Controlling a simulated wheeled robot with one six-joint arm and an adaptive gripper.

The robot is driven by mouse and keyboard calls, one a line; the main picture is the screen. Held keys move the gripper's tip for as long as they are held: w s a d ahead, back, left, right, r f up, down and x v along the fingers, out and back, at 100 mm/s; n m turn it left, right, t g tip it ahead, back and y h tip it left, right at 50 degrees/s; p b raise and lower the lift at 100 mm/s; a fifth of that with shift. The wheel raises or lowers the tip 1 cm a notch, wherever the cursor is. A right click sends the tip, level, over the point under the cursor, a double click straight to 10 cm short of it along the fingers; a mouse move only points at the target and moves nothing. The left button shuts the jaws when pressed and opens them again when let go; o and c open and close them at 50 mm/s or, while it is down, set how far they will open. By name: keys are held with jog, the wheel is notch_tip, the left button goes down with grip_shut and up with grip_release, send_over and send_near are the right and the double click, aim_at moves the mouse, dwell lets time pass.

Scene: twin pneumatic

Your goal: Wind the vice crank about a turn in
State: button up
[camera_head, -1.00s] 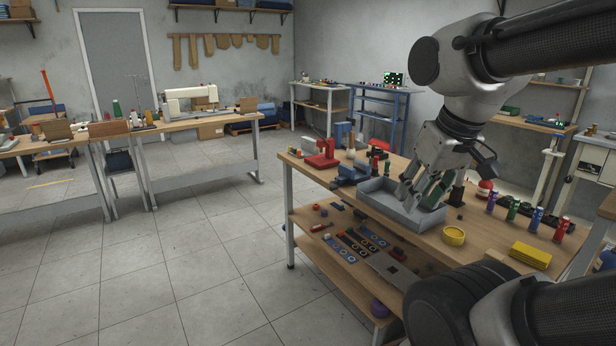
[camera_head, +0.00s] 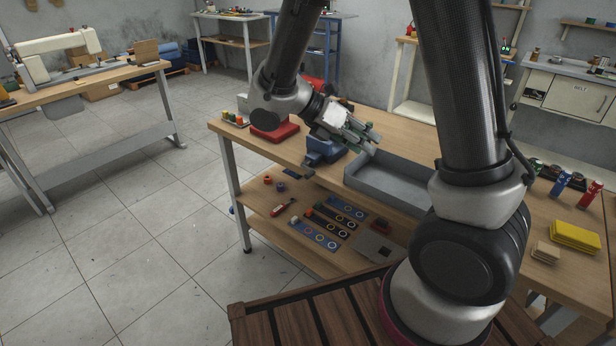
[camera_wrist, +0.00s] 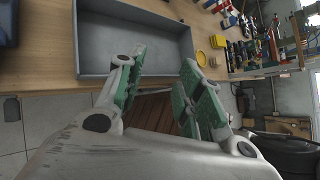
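The blue vice (camera_head: 325,150) stands on the front left edge of the wooden workbench (camera_head: 405,124) in the head view. A small dark piece at its front, over the bench edge, may be its crank; it is too small to tell. My gripper (camera_head: 370,141) is in the air just right of the vice, with its fingers pointing right and apart from it. In the wrist view my gripper (camera_wrist: 160,62) has its green-padded fingers spread with nothing between them. A blue-grey part at the left edge of that view may be the vice.
A grey tray (camera_head: 378,187) lies right of the vice, close to my fingers. A red tool base (camera_head: 274,133) stands to the left. The lower shelf (camera_head: 262,205) holds strips and small parts. Yellow blocks (camera_head: 575,237) lie at the right. Floor is clear at the left.

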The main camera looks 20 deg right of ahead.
jog(key=w+a+f+n+t+h, duration=0.45)
jog(key=a+f+n, duration=0.3)
jog(key=n, duration=0.35)
jog(key=n+t, duration=0.7)
jog(key=n, duration=0.7)
send_near(306, 178)
jog(key=x, duration=1.1)
jog(key=shift+w+d, duration=0.15)
jog(key=shift+w, duration=0.05)
grip_shut()
